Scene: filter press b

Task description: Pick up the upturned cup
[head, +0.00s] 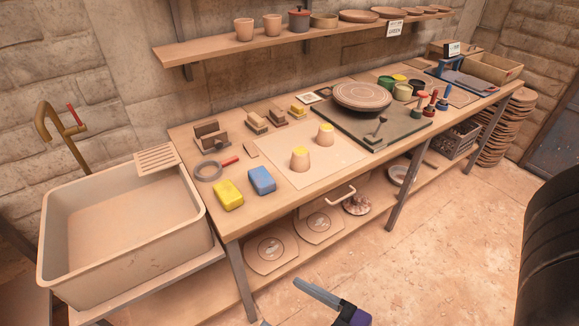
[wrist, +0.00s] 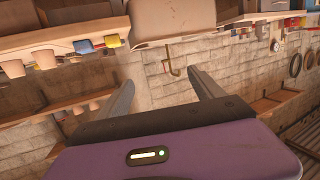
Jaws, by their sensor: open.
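Two pale clay cups with yellow tops stand on the light board on the bench. The nearer cup (head: 299,161) and the farther cup (head: 325,137) both narrow upwards and look upturned. I cannot tell which one the task means. Two cups also show at the left of the wrist view (wrist: 43,60), where the scene appears upside down. My gripper (head: 280,302) is low at the bottom of the head view, in front of the bench, well apart from the cups. In the wrist view its fingers (wrist: 160,77) are spread with nothing between them.
Yellow (head: 228,195) and blue (head: 262,181) blocks lie near the bench's front edge, left of the cups. A sink (head: 125,225) stands at the left. A dark slab (head: 402,127) with a round wheel (head: 361,96) lies right of the cups. A shelf (head: 215,49) hangs above.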

